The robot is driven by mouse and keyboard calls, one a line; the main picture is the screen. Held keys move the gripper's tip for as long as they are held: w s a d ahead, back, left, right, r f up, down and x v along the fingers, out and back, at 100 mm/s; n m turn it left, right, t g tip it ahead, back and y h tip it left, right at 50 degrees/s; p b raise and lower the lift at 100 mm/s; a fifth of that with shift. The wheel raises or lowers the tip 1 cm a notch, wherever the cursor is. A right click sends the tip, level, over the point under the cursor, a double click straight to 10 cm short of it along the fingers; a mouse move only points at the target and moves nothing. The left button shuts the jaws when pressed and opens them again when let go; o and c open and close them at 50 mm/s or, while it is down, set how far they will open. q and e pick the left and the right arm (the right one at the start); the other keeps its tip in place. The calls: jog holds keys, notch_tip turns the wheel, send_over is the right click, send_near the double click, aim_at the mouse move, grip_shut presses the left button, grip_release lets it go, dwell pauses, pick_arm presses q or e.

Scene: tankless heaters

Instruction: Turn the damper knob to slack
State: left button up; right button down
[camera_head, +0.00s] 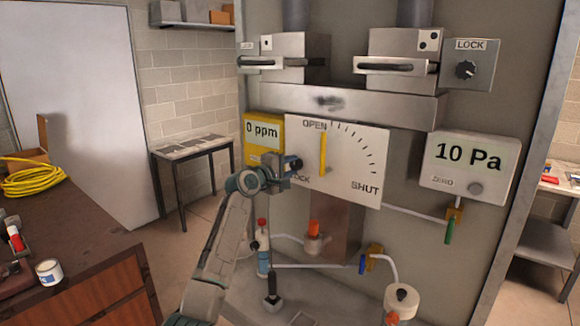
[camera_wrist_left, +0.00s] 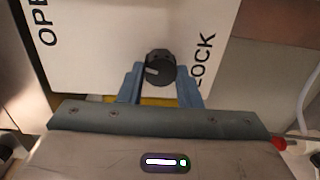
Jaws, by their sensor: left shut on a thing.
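The damper panel (camera_head: 350,150) is a white board with a dial marked OPEN and SHUT. Its yellow pointer (camera_head: 323,155) stands upright near OPEN. The dark round damper knob (camera_wrist_left: 160,70) with a grey mark sits at the panel's lower left, beside the word LOCK. My left gripper (camera_head: 290,165) is at that corner; in the left wrist view its blue fingers (camera_wrist_left: 160,82) are shut on the knob, one on each side. In the head view the gripper covers most of the knob and part of the lettering. My right gripper is not in view.
A yellow meter (camera_head: 263,130) reads 0 ppm, and a gauge (camera_head: 468,165) to the right reads 10 Pa. Another LOCK knob (camera_head: 465,69) is at the upper right. Pipes and an orange-capped valve (camera_head: 313,230) lie below. A wooden bench (camera_head: 75,270) stands at left.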

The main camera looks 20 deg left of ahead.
pick_arm(q)
jog(key=o, duration=1)
jog(key=shift+s+a+f, duration=0.1)
jog(key=shift+s+a, duration=0.05)
jog(key=shift+s, duration=0.15)
jog(key=b+v, duration=0.4)
jog(key=v, duration=0.6)
jog(key=shift+s, duration=0.1)
